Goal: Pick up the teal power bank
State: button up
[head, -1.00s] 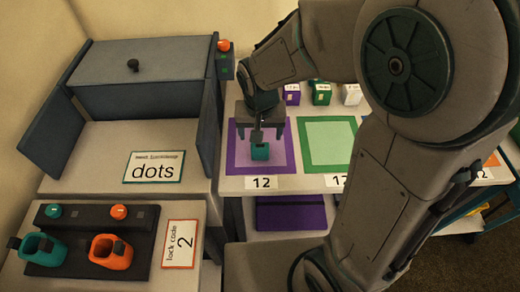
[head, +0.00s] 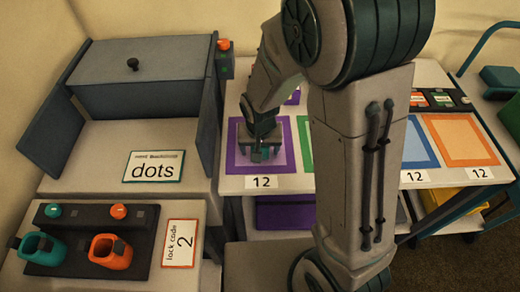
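A small teal block that looks like the power bank (head: 257,156) is on the purple-bordered square (head: 235,161), mostly hidden by my gripper. My gripper (head: 261,152) points down at it from above, with its fingers at the block. The fingertips are small and dark here, so I cannot tell whether they are closed on it. I see no clear gap between the block and the square.
My arm covers much of the green square (head: 304,135). Blue (head: 428,158) and orange (head: 484,155) squares lie to the right. A grey cabinet (head: 140,85) with a "dots" card (head: 154,167) stands left. Teal (head: 38,250) and orange (head: 110,252) padlock-like objects sit in front.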

jog(key=c, duration=1.2)
jog(key=shift+o, duration=0.3)
jog(key=shift+r, duration=0.15)
